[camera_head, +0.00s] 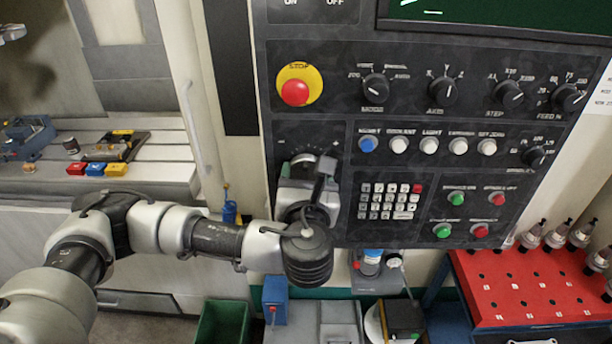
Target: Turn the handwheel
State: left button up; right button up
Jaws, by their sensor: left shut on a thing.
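The handwheel (303,160) is a dark dial with a pale scale at the lower left of the black control panel (330,225). My left gripper (312,172) is up against the panel and shut on the handwheel. The gripper and my wrist hide most of the wheel, so its exact angle cannot be told. My left arm comes in from the lower left. My right gripper is not in view.
A red stop button (295,92) sits just above the handwheel. A keypad (390,201) is close on its right, with knobs (443,91) and coloured buttons around. A red tool rack (530,290) stands at the lower right, and a green bin (222,322) below.

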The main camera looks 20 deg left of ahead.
pick_arm(q)
jog(key=n+b, duration=0.2)
jog(key=n, duration=0.2)
jog(key=shift+d+f+n, duration=0.1)
jog(key=shift+n, duration=0.2)
jog(key=n+b, duration=0.1)
jog(key=n, duration=0.4)
jog(key=shift+d, duration=0.1)
jog(key=n+b, duration=0.1)
jog(key=n, duration=0.4)
jog(key=shift+r+h, duration=0.2)
jog(key=shift+h, duration=0.2)
jog(key=n+b, duration=0.1)
jog(key=n, duration=0.5)
jog(key=shift+r, duration=0.15)
jog(key=o, duration=0.9)
